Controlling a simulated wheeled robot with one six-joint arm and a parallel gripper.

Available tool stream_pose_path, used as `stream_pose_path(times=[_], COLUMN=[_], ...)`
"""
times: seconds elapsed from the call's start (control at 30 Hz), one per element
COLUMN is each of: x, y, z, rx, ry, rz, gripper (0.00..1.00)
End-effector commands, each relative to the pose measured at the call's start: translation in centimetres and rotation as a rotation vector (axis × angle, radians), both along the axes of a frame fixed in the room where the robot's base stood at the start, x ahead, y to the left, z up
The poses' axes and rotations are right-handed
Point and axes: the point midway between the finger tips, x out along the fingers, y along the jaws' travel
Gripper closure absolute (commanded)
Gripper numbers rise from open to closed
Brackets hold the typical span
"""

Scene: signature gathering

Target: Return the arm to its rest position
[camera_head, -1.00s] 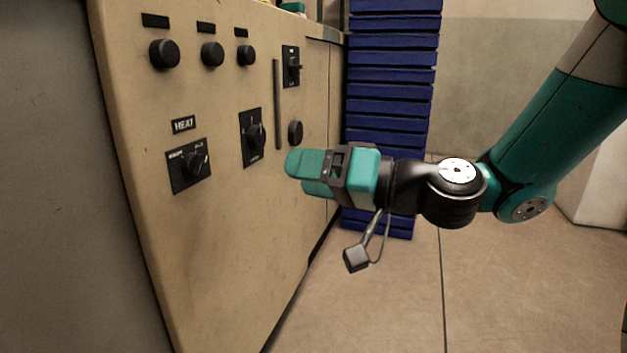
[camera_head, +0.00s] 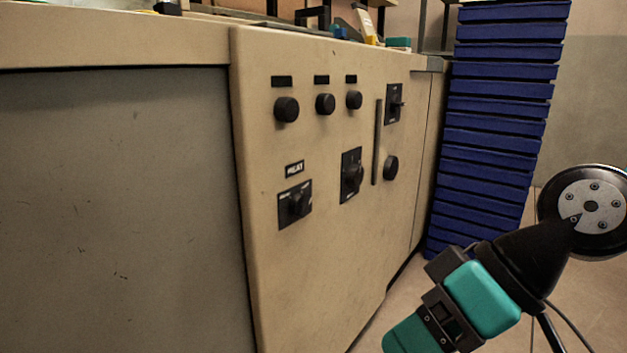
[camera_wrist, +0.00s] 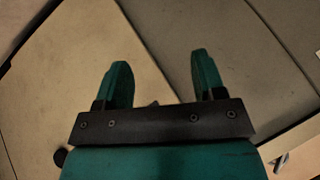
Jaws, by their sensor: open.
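My gripper (camera_wrist: 161,82) is open in the wrist view, its two teal fingers apart with nothing between them. In the head view my gripper (camera_head: 405,340) is at the lower right, pointing down and left, in front of the cabinet's lower right side and apart from its knobs. Its fingertips are partly cut off by the bottom edge of the picture. My black wrist joint shows at the right edge, and the rest of my arm is out of view.
A beige control cabinet (camera_head: 310,262) with several black knobs, including a lower-left dial (camera_head: 295,204), stands ahead. A stack of blue trays (camera_head: 497,125) is at its right. A grey panel (camera_head: 120,200) fills the left. Some floor (camera_head: 397,304) shows at the lower right.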

Motion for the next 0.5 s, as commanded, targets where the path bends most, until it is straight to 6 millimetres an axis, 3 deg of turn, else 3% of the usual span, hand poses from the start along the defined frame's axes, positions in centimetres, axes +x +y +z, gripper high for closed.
stream_pose_path(times=[0.03,0.17,0.5], x=[-1.4,-4.3,-3.9], y=[-0.9,-4.3,-4.2], z=[1.4,2.9,13.6], rx=[-0.097,-0.335,-0.321], ry=[0.026,0.112,0.118], rz=[0.012,-0.03,-0.034], gripper=[0.37,0.37,0.37])
